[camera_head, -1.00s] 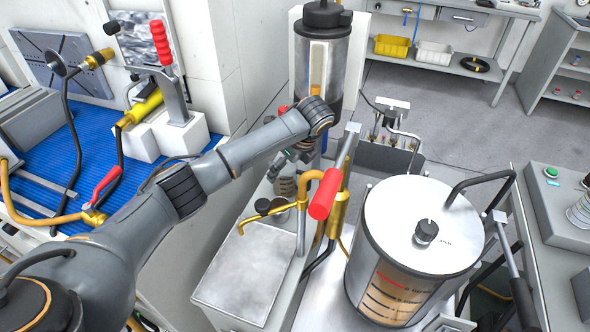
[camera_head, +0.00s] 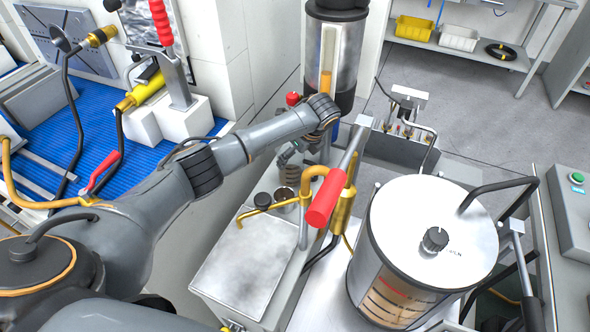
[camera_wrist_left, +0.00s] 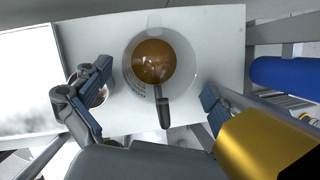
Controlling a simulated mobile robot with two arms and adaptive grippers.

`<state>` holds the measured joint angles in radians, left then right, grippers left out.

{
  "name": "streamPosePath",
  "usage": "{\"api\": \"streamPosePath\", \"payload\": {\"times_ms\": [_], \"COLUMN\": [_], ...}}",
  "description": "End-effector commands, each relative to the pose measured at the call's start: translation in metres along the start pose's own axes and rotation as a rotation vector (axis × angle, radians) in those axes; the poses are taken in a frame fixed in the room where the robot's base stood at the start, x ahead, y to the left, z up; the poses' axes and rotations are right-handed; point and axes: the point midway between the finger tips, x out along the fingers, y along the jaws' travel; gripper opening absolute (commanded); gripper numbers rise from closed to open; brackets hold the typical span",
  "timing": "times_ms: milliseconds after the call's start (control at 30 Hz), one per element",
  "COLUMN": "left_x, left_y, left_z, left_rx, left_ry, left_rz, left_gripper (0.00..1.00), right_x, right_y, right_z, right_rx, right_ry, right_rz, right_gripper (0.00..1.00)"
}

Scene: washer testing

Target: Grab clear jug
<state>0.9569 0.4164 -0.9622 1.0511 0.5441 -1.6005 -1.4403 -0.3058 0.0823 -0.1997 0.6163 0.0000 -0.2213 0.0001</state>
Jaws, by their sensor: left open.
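In the left wrist view the clear jug (camera_wrist_left: 130,68) stands on a light surface, seen from above, with brown liquid inside. Its dark handle (camera_wrist_left: 164,112) points toward my wrist. My left gripper (camera_wrist_left: 150,105) is open, with one finger on each side of the jug's near side and the handle between them. I cannot tell whether a finger touches the jug. In the head view my left arm reaches from the left to the back middle, where the left gripper (camera_head: 290,153) is mostly hidden behind the wrist. The jug cannot be made out there.
A large round tank (camera_head: 415,225) with a knob on its lid stands at the right. A red-handled lever (camera_head: 323,197) and brass pipes stand in the middle, above a grey metal box (camera_head: 240,265). A tall cylinder (camera_head: 338,55) stands behind my wrist.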

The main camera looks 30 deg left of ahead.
Motion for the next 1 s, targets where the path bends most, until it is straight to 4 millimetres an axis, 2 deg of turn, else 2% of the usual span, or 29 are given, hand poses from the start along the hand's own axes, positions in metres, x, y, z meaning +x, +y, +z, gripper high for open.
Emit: {"api": "streamPosePath", "payload": {"times_ms": [300,633,933,1000], "left_x": [0.044,0.05,0.05,0.05], "left_y": [0.004,0.004,0.004,0.004], "left_z": [0.0,0.0,0.001,0.001], "left_rx": [0.0,0.001,0.001,0.0], "left_ry": [0.001,0.001,0.0,0.0], "left_rz": [0.003,0.0,0.001,0.0], "left_gripper": [0.98,0.98,0.37,0.36], "right_x": [0.003,0.003,0.003,0.003], "right_y": [0.001,0.001,-0.003,-0.003], "right_z": [-0.007,-0.007,-0.008,-0.008], "right_rx": [0.001,0.001,0.002,0.002], "right_ry": [0.011,0.012,0.013,0.013], "right_rz": [0.001,0.001,-0.003,-0.003], "right_gripper": [0.4,0.4,0.4,0.4]}}
